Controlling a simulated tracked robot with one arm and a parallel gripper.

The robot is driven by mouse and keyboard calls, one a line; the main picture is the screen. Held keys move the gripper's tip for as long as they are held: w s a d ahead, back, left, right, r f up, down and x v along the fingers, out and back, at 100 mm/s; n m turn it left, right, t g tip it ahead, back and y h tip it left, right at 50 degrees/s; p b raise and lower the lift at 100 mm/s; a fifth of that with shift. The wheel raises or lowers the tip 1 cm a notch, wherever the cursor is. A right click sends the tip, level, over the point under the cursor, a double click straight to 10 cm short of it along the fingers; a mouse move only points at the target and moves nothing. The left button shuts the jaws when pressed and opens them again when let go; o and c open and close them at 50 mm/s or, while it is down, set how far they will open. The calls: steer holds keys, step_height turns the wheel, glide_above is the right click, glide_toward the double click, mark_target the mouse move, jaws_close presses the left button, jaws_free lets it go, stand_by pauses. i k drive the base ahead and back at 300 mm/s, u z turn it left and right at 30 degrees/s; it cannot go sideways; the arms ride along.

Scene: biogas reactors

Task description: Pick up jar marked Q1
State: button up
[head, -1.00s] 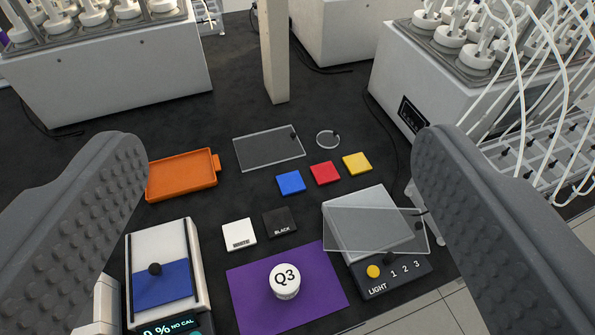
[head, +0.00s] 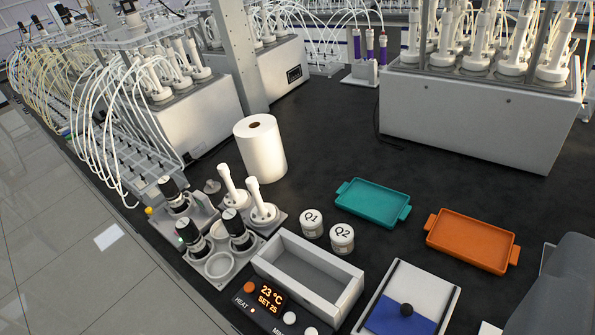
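The jar marked Q1 (head: 312,224) stands upright on the black bench near the middle of the head view, its white lid facing up. A similar jar marked Q2 (head: 342,239) stands close beside it, to the right and slightly nearer. Only a grey part of my gripper (head: 572,287) shows at the lower right edge, well to the right of both jars. The rest of my gripper is out of frame, so its opening cannot be seen.
An open grey heater bath (head: 345,293) stands just in front of the jars. A stirrer rack (head: 190,263) is left, a paper roll (head: 260,148) behind. Teal (head: 373,203) and orange (head: 472,241) trays lie right. Bench behind the teal tray is clear.

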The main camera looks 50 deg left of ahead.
mark_target(311, 219)
steer(key=u, duration=1.2)
steer(key=k, duration=0.6)
steer(key=u, duration=0.45)
steer(key=i, duration=1.2)
steer(key=z, duration=0.25)
